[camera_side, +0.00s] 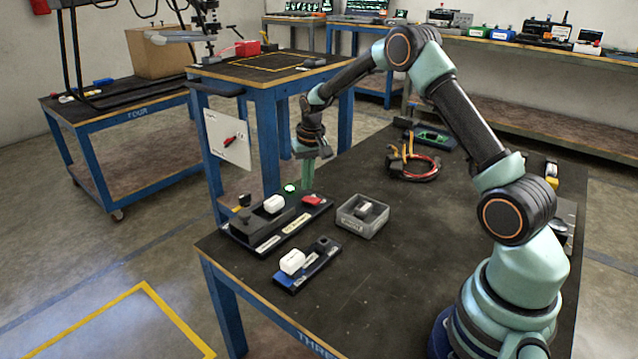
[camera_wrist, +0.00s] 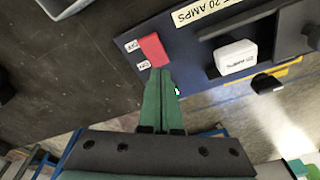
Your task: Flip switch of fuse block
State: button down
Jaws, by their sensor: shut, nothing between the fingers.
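The fuse block (camera_wrist: 192,60) is a dark blue panel near the table's front left corner. Its red switch (camera_wrist: 152,50) has OFF and ON labels beside it and also shows in the side view (camera_side: 312,200). A white fuse (camera_side: 273,203) sits in the block; it also shows in the wrist view (camera_wrist: 236,58). A green light (camera_side: 290,188) glows at the block's far edge. My gripper (camera_side: 314,172) is shut and empty, pointing down by the switch end of the block. In the wrist view its fingertips (camera_wrist: 160,73) appear beside the switch's ON end; I cannot tell whether they touch it.
A grey box (camera_side: 362,216) stands right of the block. A smaller blue base with a white fuse (camera_side: 292,262) lies in front. A cable coil (camera_side: 412,165) lies farther back. The table's middle is clear. A white board (camera_side: 228,138) hangs on the neighbouring table.

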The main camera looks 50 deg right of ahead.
notch_tip(320, 180, up, 4)
jog(key=shift+r, duration=0.1)
dwell(0.4)
notch_tip(320, 180, up, 9)
jog(key=n+t, duration=0.1)
jog(key=n, duration=0.1)
send_over(307, 199)
jog(key=s+a, duration=0.4)
jog(key=a, duration=0.1)
jog(key=s+a+r+n+t, duration=0.1)
jog(key=s+a+r+n, duration=0.1)
jog(key=s+a, duration=0.3)
jog(key=s+a+r+n+t, duration=0.2)
jog(key=s+a+r, duration=0.2)
jog(key=s, duration=0.9)
jog(key=shift+s+a, duration=0.35)
jog(key=shift+a, duration=0.45)
